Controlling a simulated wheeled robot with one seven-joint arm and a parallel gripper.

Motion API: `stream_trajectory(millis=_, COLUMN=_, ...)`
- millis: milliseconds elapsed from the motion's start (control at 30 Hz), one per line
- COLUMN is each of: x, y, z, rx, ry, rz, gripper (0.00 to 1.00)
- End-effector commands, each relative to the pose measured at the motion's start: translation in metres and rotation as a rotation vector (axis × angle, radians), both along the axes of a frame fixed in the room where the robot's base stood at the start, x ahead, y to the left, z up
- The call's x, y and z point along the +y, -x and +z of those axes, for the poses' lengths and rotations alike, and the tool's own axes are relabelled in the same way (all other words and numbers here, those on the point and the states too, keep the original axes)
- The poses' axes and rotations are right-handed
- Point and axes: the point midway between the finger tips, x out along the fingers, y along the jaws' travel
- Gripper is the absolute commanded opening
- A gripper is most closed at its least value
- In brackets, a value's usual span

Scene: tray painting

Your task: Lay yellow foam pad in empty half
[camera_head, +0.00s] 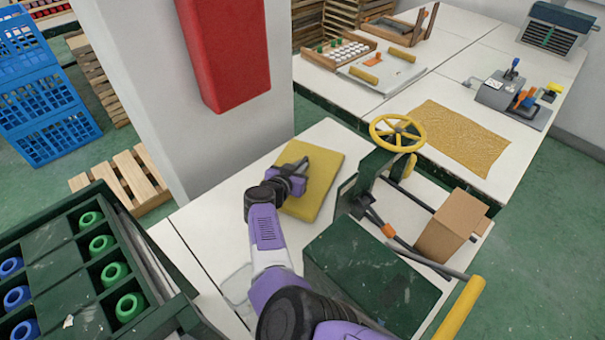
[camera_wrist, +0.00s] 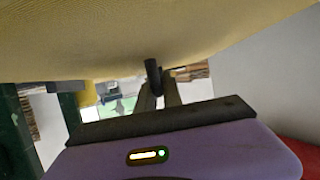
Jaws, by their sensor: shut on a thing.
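The yellow foam pad (camera_head: 322,200) is a thick square slab, over the white table beside the pillar. My gripper (camera_head: 303,167) is shut on it near its upper edge. In the wrist view the pad (camera_wrist: 140,35) fills the top of the picture, with my gripper's dark fingers (camera_wrist: 160,80) against it. The gap between pad and table cannot be told. A dark green crate (camera_head: 185,318) stands at the lower left, with green and blue round pieces in compartments and flat dark strips beside them. Which half is the empty one is not clear.
A green machine with a yellow handwheel (camera_head: 397,131), a cardboard box (camera_head: 450,225) and a dark green plate (camera_head: 370,275) stand right of the pad. A red box (camera_head: 225,50) hangs on the pillar. Blue crates (camera_head: 40,90) and a pallet (camera_head: 125,180) are at left.

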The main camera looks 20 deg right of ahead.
Motion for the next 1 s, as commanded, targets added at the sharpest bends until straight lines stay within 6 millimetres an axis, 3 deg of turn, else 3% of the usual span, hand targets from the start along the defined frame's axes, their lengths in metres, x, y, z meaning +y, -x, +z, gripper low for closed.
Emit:
stream_trajectory(millis=67, x=0.0024, y=0.0005, z=-0.0115, rx=-0.001, ry=-0.001, rz=0.0, gripper=0.0)
stream_trajectory(millis=533, x=0.0029, y=0.0008, z=-0.0145, rx=0.001, ry=0.001, rz=-0.001, gripper=0.0)
stream_trajectory(millis=567, x=0.003, y=0.0009, z=-0.0135, rx=0.0, ry=0.0, rz=-0.001, gripper=0.16)
stream_trajectory(millis=633, x=0.003, y=0.0009, z=-0.0133, rx=0.0, ry=0.0, rz=-0.001, gripper=0.3)
stream_trajectory(millis=1000, x=0.0034, y=0.0008, z=-0.0105, rx=-0.001, ry=-0.001, rz=0.0, gripper=0.32)
